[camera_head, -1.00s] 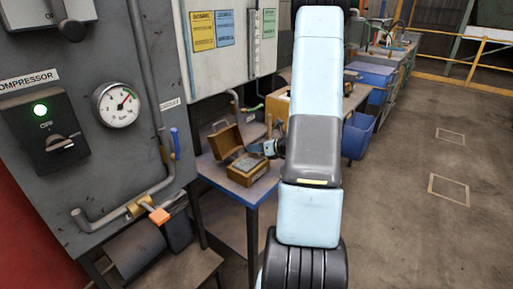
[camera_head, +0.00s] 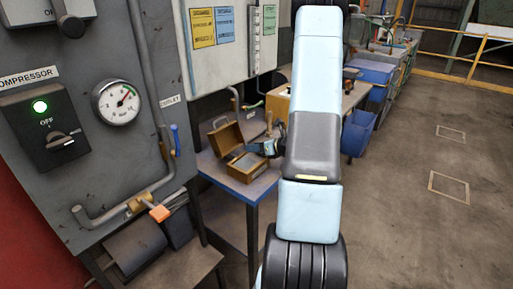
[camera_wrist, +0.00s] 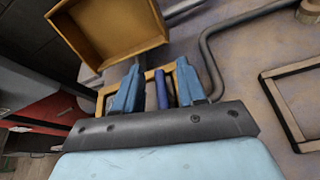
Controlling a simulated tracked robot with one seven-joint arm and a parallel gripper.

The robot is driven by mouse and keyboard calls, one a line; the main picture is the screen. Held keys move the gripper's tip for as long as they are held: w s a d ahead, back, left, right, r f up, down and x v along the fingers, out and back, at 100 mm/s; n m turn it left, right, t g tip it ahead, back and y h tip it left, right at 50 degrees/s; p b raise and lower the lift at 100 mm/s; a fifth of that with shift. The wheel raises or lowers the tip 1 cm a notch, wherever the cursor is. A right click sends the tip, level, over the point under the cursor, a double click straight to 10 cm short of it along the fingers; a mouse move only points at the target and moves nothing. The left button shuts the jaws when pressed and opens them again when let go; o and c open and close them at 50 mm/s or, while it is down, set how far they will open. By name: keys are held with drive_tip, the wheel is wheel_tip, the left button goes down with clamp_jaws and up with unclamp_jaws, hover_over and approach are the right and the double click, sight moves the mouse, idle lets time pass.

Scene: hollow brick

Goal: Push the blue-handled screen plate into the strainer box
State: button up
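The strainer box (camera_head: 247,175) is a small wooden box with its lid (camera_head: 225,139) raised, standing on a blue-edged table. A grey plate surface (camera_head: 247,161) shows in its opening; I cannot tell how deep it sits. My gripper (camera_head: 267,147) is at the box's right side, partly hidden by my arm. In the wrist view, my gripper (camera_wrist: 159,66) has its two blue fingers apart, with the dark blue handle (camera_wrist: 162,90) between them and visible gaps on both sides. The box rim (camera_wrist: 151,75) and the lid (camera_wrist: 112,30) lie beyond the fingers.
A grey compressor panel (camera_head: 85,160) with gauge and pipes stands left of the table (camera_head: 255,190). In the wrist view, an empty rectangular frame (camera_wrist: 285,108) and a bent pipe (camera_wrist: 206,50) lie to the right. Floor at the right is open.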

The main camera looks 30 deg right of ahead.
drive_tip(key=shift+o, duration=0.3)
drive_tip(key=shift+s, duration=0.1)
drive_tip(key=v, duration=1.3)
drive_tip(key=shift+s, duration=0.3)
drive_tip(key=s+a+r+n+g+y, duration=0.15)
drive_tip(key=a+r+n+g, duration=0.35)
drive_tip(key=a+n, duration=0.5)
drive_tip(key=s+a+r+n+g+y, duration=0.1)
drive_tip(key=s+a+r+n+g, duration=0.15)
drive_tip(key=a+r+n, duration=0.7)
drive_tip(key=s+a+r+n+h, duration=0.8)
drive_tip(key=s+n, duration=0.4)
drive_tip(key=n, duration=0.3)
drive_tip(key=shift+a+r+t, duration=0.2)
drive_tip(key=shift+r+t, duration=0.15)
drive_tip(key=shift+r, duration=0.55)
drive_tip(key=shift+d, duration=0.1)
